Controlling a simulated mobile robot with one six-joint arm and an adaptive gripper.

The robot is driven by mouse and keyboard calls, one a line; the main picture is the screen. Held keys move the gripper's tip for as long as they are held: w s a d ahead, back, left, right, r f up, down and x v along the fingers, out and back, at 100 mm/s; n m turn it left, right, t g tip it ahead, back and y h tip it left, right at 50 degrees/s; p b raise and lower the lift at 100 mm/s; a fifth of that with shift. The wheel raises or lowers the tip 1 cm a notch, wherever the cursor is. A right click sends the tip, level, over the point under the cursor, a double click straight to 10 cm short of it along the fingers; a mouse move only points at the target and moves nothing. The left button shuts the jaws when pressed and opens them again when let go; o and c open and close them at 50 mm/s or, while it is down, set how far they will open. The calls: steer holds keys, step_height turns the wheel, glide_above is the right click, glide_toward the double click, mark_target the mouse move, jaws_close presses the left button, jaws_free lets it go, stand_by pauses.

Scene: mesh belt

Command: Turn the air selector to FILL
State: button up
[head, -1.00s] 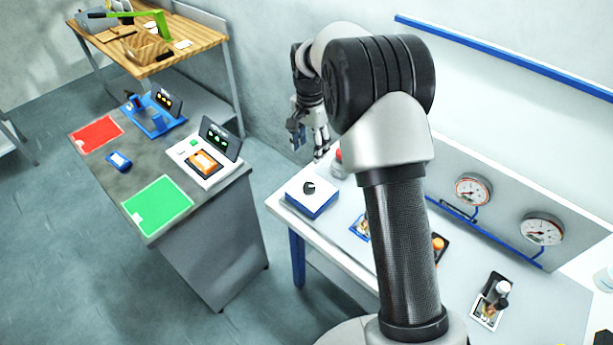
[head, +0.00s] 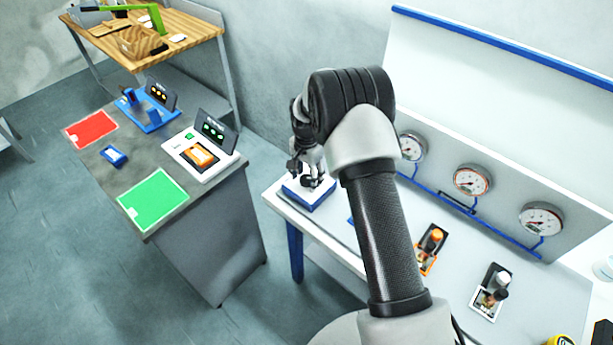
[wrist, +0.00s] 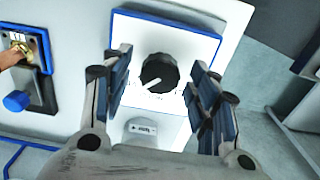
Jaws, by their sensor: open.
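The air selector is a black round knob (wrist: 160,73) with a white pointer line, on a white box with a blue edge (wrist: 190,32). In the wrist view its pointer aims toward the lower left; the small marks around it are too small to read. My gripper (wrist: 161,88) is open, with one finger on each side of the knob and a visible gap to both. In the head view my gripper (head: 312,176) is over the selector box (head: 308,196) at the left end of the white bench, and it mostly hides the knob.
Several pressure gauges (head: 472,181) with blue pipes line the bench's back panel. Valve units (head: 431,247) stand further right on the bench. A grey counter (head: 212,240) with red and green mats is to the left, across a floor gap. In the wrist view a valve with a blue knob (wrist: 17,101) is at left.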

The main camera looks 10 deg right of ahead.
steer(key=shift+c, duration=0.4)
steer(key=c, duration=1)
steer(key=shift+n, duration=0.3)
steer(key=n+b, duration=0.1)
steer(key=n, duration=0.2)
steer(key=shift+n, duration=0.3)
steer(key=n+b, duration=0.1)
steer(key=n, duration=0.3)
steer(key=shift+n, duration=0.3)
steer(key=n, duration=0.4)
steer(key=shift+n+b, duration=0.3)
steer(key=shift+b, duration=0.05)
steer(key=shift+n, duration=2.2)
